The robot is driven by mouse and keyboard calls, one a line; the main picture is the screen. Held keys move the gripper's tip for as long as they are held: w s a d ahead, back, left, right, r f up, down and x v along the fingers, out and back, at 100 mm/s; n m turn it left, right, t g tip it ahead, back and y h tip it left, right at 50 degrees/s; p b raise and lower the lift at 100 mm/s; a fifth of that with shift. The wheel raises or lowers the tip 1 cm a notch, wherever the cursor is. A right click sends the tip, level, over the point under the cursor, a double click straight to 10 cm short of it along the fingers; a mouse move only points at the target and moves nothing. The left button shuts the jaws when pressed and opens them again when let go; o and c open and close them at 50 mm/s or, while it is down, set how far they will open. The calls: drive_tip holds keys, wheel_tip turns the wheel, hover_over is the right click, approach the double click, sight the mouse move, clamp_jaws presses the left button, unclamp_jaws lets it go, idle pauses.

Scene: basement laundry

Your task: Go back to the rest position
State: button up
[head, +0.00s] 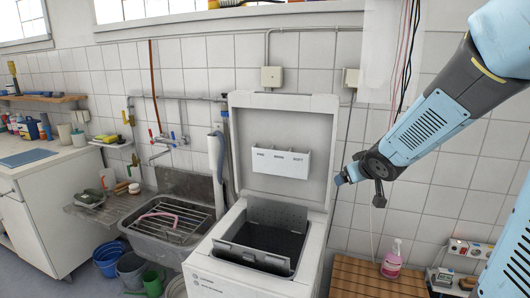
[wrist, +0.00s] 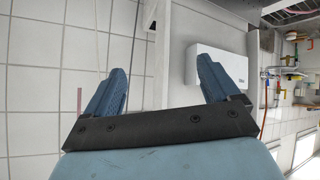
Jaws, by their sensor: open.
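My gripper (head: 358,178) is raised in the air to the right of the open washer lid, in front of the tiled wall in the head view. In the wrist view my gripper (wrist: 170,92) shows two blue fingers spread apart, with nothing between them. The top-loading washer (head: 222,274) stands in the middle with its lid (head: 285,118) up and its drum flaps open. A white dispenser box (head: 280,161) is on the inside of the lid; it also shows beyond the fingers in the wrist view (wrist: 216,64).
A metal sink (head: 150,244) with a rack is left of the washer, with buckets (head: 108,260) below. A wooden slatted top (head: 362,281) at the right holds a pink soap bottle (head: 391,264). A counter (head: 38,160) stands at the far left. Pipes and cables run along the wall.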

drive_tip(key=s+d+r+m+g+h, duration=0.1)
drive_tip(key=s+r, duration=0.2)
drive_tip(key=s, duration=0.3)
drive_tip(key=s+d+r+m+g+h, duration=0.1)
drive_tip(key=s+r+m, duration=0.15)
drive_tip(key=s, duration=0.35)
drive_tip(key=s+a+r+g+y, duration=0.1)
drive_tip(key=s+a, duration=0.3)
drive_tip(key=s, duration=1)
drive_tip(key=shift+a+r+g+y, duration=0.15)
drive_tip(key=shift+r+g+y, duration=0.15)
drive_tip(key=shift+g, duration=0.6)
